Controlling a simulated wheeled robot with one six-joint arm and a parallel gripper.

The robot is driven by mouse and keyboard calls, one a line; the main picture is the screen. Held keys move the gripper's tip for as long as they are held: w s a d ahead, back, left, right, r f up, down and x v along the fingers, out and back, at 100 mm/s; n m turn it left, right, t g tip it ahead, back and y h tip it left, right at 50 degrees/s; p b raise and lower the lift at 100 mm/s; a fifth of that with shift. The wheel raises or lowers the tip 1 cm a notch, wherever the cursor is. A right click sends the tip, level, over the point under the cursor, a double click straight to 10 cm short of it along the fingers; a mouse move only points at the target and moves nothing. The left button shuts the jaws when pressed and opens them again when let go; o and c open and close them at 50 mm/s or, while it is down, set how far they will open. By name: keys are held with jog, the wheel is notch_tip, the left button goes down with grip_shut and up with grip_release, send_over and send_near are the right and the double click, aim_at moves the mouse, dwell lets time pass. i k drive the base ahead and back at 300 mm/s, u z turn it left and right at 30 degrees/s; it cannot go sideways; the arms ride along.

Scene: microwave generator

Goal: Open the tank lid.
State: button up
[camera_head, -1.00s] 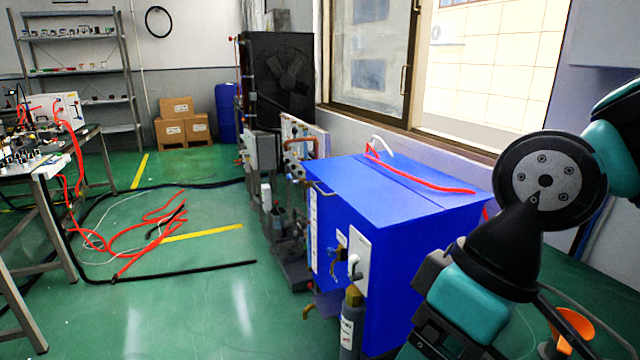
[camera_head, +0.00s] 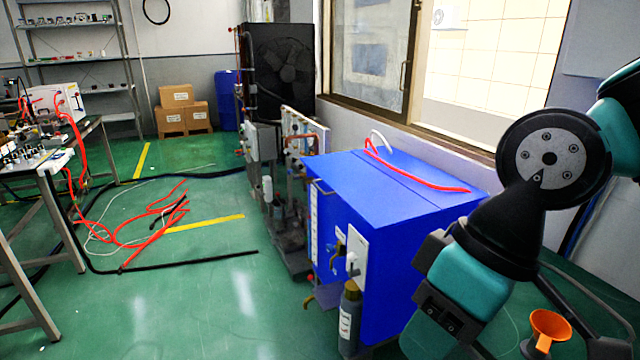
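A large blue tank (camera_head: 385,215) stands on the green floor at the centre right, below the window. Its flat blue top (camera_head: 420,172) has a seam along it and looks closed. A red hose (camera_head: 415,178) and a short white hose (camera_head: 381,139) lie at the top's far side. A white plate with a valve (camera_head: 357,255) is on its front. My teal and black arm fills the right side, in front of the tank's right end. My gripper is not in view.
An orange funnel (camera_head: 549,326) is at the lower right. A grey bottle (camera_head: 350,318) stands at the tank's front. Red hoses (camera_head: 130,235) and a black cable lie on the floor at left. A workbench (camera_head: 40,165) stands at far left. Open floor lies at the lower middle.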

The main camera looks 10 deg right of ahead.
aim_at(381, 201)
jog(key=k, duration=0.5)
jog(key=u, duration=0.85)
jog(key=i, duration=1.95)
jog(key=z, duration=0.75)
jog(key=i, duration=0.8)
jog(key=z, duration=0.8)
